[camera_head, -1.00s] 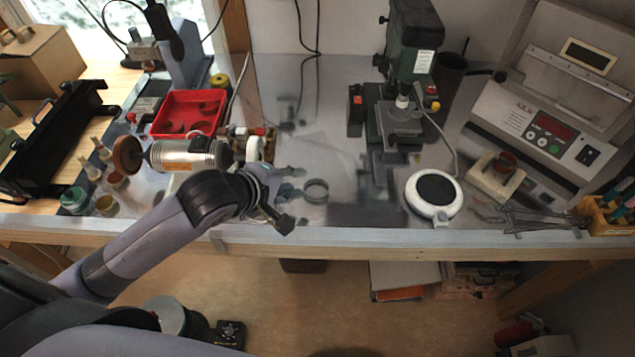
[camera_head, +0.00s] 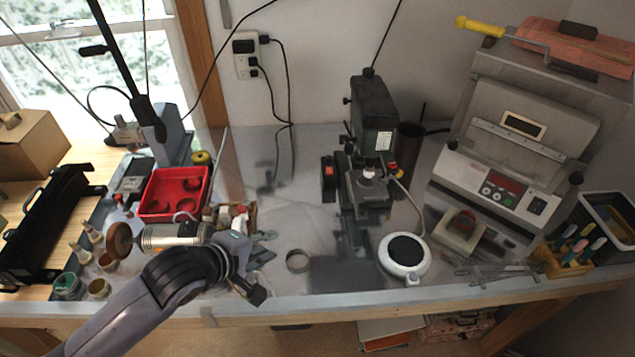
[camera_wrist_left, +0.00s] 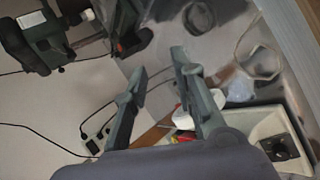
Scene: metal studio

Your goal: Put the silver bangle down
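The silver bangle (camera_head: 298,261) rests on the metal bench top, near its front edge. The bangle is apart from the fingers. My right gripper is in neither view.
A green drill press (camera_head: 372,130) stands behind and right of the bangle. A round white scale (camera_head: 405,258) is to the right. A red tray (camera_head: 173,193) and a motor with a polishing wheel (camera_head: 178,236) are to the left. Bare bench lies around the bangle.

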